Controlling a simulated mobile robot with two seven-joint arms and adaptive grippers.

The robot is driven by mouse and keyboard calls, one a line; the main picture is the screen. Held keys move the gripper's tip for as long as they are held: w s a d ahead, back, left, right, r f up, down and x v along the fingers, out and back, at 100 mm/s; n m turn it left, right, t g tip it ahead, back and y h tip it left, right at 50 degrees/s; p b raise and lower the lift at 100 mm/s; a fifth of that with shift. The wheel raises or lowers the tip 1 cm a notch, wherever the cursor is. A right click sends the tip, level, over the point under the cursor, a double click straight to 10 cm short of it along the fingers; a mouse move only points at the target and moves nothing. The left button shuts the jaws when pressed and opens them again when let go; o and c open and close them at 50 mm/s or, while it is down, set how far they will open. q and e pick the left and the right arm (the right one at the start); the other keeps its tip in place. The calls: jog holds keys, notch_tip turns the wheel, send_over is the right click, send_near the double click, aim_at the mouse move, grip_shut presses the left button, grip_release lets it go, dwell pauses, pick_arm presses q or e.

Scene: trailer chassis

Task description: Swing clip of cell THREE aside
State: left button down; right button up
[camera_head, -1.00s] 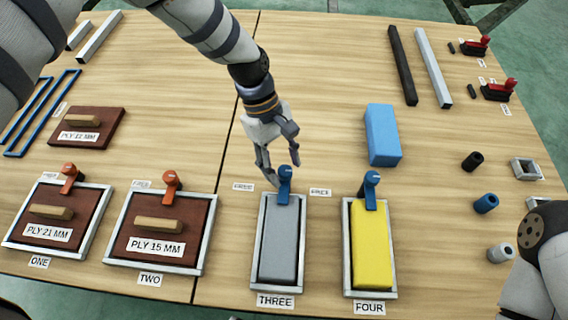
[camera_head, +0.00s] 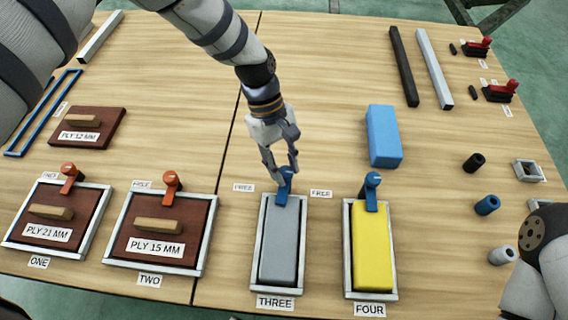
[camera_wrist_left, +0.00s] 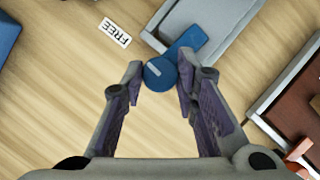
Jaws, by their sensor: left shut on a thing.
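Cell THREE (camera_head: 299,256) is a light metal frame holding a grey block (camera_head: 279,245), with a label "THREE" in front. Its blue clip (camera_head: 283,196) points toward the viewer over the block's far end. My left gripper (camera_head: 281,172) is shut on the round knob of this clip. In the left wrist view the blue clip (camera_wrist_left: 188,46) has its knob between the fingertips (camera_wrist_left: 160,82), its arm reaching over the frame (camera_wrist_left: 203,15). My right gripper is not visible; only part of my right arm shows at the right edge.
Cell FOUR (camera_head: 392,270) holds a yellow block (camera_head: 374,245) under its own blue clip (camera_head: 372,190), just right. Cell TWO (camera_head: 209,235) with an orange clip (camera_head: 170,186) is to the left. "FREE" labels flank clip THREE. A blue block (camera_head: 383,136) stands behind FOUR.

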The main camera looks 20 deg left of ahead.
pick_arm(q)
jog(key=m+g+y, duration=0.1)
jog(key=m, duration=0.3)
jog(key=shift+w+b, duration=0.1)
jog(key=shift+b, duration=0.25)
jog(key=m+y, duration=0.1)
jog(key=m, duration=0.3)
jog(key=shift+d+m+g+y+b, duration=0.2)
jog(key=shift+m+g+y+b, duration=0.15)
jog(key=shift+m+g+y, duration=0.05)
jog(key=m+y, duration=0.1)
jog(key=m, duration=0.2)
jog(key=m+y, duration=0.1)
jog(key=m, duration=0.3)
jog(key=shift+d+m+y, duration=0.15)
jog(key=shift+m+y, duration=0.15)
jog(key=shift+y, duration=0.1)
jog(key=shift+m+t, duration=0.3)
jog(key=c, duration=1.3)
grip_release()
